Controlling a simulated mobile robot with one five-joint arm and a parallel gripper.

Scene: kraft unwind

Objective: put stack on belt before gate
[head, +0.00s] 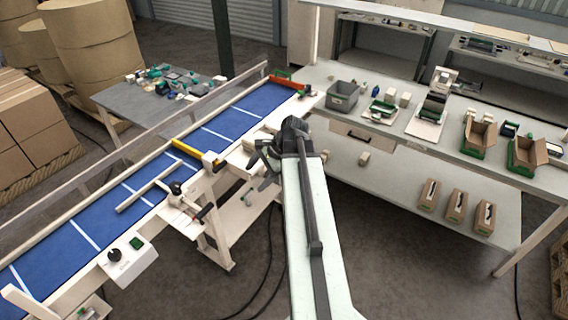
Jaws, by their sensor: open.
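The blue belt (235,122) runs diagonally from the lower left to the upper middle, marked with white cross lines. A yellow bar (194,151) lies across it about midway, and an orange-red bar (289,84) stands at its far end; I cannot tell for sure which is the gate. My gripper (258,168) is open beside the belt's right edge, beyond the yellow bar's right end. It is small and partly hidden by my wrist, and I see nothing held in it. No stack can be clearly picked out.
A pale bar with a black clamp (174,188) reaches over the belt nearer to me. A workbench (400,140) at right holds a grey bin (342,95), open cartons (478,137) and small parts. A grey table (150,108) with loose items stands behind the belt's rail.

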